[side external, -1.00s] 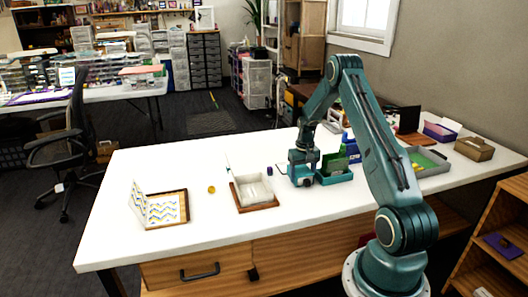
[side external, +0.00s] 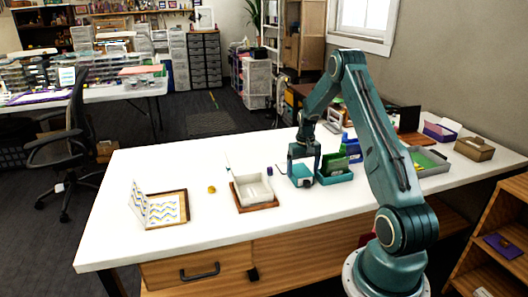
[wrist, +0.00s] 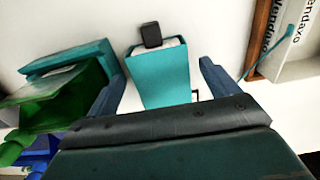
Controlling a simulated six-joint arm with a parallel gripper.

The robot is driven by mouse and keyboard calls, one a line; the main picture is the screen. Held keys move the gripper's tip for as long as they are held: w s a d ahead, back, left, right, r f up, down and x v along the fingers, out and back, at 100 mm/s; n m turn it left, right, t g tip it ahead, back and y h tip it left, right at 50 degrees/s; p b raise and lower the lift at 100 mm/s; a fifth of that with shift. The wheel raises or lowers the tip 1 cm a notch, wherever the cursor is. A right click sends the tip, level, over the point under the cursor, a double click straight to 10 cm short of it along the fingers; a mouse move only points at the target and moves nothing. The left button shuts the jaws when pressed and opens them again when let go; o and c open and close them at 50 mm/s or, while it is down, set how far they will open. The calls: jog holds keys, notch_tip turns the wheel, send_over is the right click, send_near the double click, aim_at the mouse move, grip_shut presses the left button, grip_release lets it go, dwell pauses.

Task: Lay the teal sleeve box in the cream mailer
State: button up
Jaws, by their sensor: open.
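The teal sleeve box (side external: 301,174) sits on the white table, left of a teal tray. In the wrist view the box (wrist: 160,78) lies between my spread fingers, with a pale end showing at its far edge. My gripper (side external: 304,178) is open above and around the box; the wrist view shows a gap between each finger (wrist: 160,85) and the box. The cream mailer (side external: 253,190) is open on a brown wooden base to the left of my gripper. Its lettered part (wrist: 285,40) shows at the top right of the wrist view.
The teal tray (side external: 338,180) with a green item stands close on the right. A small dark object (wrist: 151,35) is just beyond the box. A yellow roll (side external: 211,189) and a patterned open box (side external: 163,210) are further left. Grey tray (side external: 432,171) is right.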

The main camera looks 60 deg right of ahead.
aim_at(303, 172)
notch_tip(303, 172, up, 11)
dwell(0.4)
jog(key=shift+d, duration=0.1)
dwell(0.4)
jog(key=a+r+n+t+h, duration=0.1)
jog(key=a+r+n, duration=0.1)
jog(key=a+r, duration=0.75)
jog(key=a+r+n+t, duration=0.15)
jog(key=a+r, duration=0.45)
jog(key=a, duration=0.7)
jog(key=s+a+r+n+t+y, duration=0.1)
jog(key=s+a+n+t, duration=0.2)
jog(key=s+a, duration=1.2)
jog(key=a+n, duration=0.2)
jog(key=a, duration=0.1)
jog(key=shift+s+r, duration=0.2)
jog(key=shift+s, duration=0.05)
